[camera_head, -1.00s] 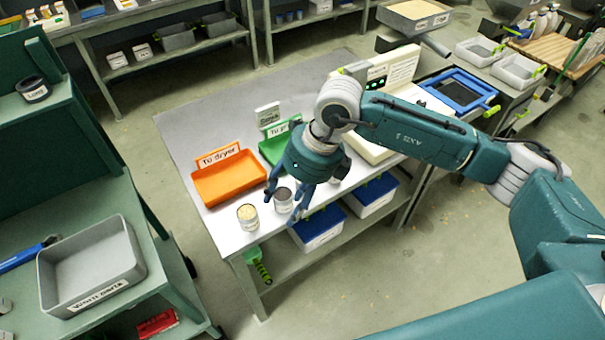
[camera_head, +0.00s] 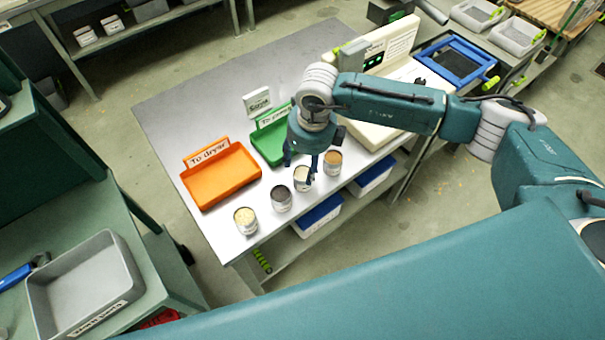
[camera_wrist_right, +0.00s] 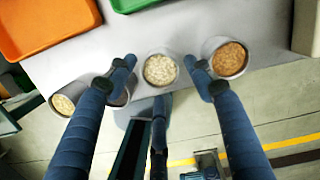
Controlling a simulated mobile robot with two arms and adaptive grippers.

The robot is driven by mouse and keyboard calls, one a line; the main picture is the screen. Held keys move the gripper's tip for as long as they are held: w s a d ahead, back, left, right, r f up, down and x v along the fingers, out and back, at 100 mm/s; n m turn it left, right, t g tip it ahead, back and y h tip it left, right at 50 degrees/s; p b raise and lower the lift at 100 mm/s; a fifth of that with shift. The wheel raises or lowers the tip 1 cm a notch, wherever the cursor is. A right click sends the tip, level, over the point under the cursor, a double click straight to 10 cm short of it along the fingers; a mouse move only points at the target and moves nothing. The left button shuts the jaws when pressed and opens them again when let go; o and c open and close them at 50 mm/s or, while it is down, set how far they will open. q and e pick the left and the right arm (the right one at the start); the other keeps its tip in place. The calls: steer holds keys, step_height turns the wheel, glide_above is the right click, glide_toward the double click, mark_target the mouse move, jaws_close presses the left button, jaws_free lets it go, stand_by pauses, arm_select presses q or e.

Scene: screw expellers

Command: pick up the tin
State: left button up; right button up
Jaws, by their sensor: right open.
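Several open tins stand in a row along the table's front edge. My right gripper (camera_head: 301,168) is open, pointing down at the tin with pale flakes (camera_head: 303,183). In the right wrist view this tin (camera_wrist_right: 160,70) shows between the spread fingertips (camera_wrist_right: 163,76); whether they touch it is unclear. To its right is a tin with orange-brown contents (camera_head: 332,164), also in the wrist view (camera_wrist_right: 229,58). To its left are a dark-filled tin (camera_head: 281,199), partly behind a finger in the wrist view, and a pale yellow-filled tin (camera_head: 245,221). My left gripper is not in view.
An orange tray (camera_head: 222,182) labelled "To dryer" and a green tray (camera_head: 268,146) lie behind the tins. A cream machine (camera_head: 383,50) stands at the table's right. Blue-lidded bins (camera_head: 318,217) sit on the shelf below. The table's back left (camera_head: 190,105) is bare.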

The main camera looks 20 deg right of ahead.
mark_target(303, 173)
step_height(303, 173, down, 3)
steer(key=shift+s+a+r+p, duration=0.1)
steer(key=shift+s+p, duration=0.05)
steer(key=shift+p, duration=0.35)
steer(key=shift+f, duration=0.25)
steer(key=shift+r, duration=0.1)
steer(key=c, duration=1)
steer(key=shift+o, duration=0.2)
